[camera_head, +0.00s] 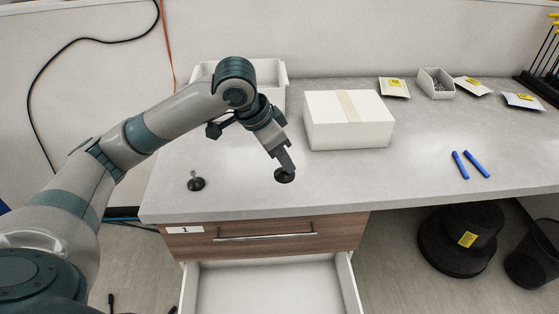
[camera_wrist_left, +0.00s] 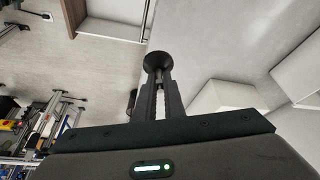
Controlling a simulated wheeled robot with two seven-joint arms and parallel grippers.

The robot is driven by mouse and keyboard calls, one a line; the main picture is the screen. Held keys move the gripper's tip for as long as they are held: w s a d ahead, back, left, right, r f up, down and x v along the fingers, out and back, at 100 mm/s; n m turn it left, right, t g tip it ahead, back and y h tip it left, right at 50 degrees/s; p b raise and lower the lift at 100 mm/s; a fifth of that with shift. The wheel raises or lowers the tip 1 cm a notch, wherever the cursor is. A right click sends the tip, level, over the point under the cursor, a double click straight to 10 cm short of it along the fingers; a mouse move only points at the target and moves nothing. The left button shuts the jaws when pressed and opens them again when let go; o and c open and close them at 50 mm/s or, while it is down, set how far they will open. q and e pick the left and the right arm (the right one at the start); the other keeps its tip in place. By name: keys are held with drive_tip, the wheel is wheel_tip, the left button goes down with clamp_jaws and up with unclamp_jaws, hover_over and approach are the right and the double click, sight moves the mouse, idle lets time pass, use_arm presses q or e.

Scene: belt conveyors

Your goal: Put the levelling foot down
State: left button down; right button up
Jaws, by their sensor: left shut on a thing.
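My left gripper (camera_head: 283,160) is shut on a levelling foot with a round black base (camera_head: 285,177), above the front part of the grey worktop (camera_head: 240,192). In the left wrist view the foot's black base (camera_wrist_left: 157,61) sticks out past the fingertips, and its light threaded stem (camera_wrist_left: 160,103) lies between the fingers. I cannot tell whether the base touches the worktop. A second levelling foot (camera_head: 196,184) stands on the worktop to the left, base down and stem up. My right gripper is not in view.
A white box (camera_head: 347,120) stands right of my gripper, and a white open bin (camera_head: 273,75) is behind the arm. Two blue pens (camera_head: 468,165) lie at the right. An open white drawer (camera_head: 265,290) is below the front edge. Bare worktop lies between the two feet.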

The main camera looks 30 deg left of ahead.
use_arm(q)
drive_tip(key=shift+f, duration=0.1)
idle(0.4)
drive_tip(key=d+f+n+t+y+b, duration=0.1)
drive_tip(key=d+f+n+y+b, duration=0.1)
drive_tip(key=d+f+n+b, duration=0.2)
wheel_tip(320, 180, down, 3)
drive_tip(key=n+b, duration=0.1)
drive_tip(key=n, duration=0.2)
drive_tip(key=shift+s+d+f+y, duration=0.2)
drive_tip(key=shift+s+y, duration=0.15)
drive_tip(key=shift+y, duration=0.05)
drive_tip(key=shift+a, duration=0.15)
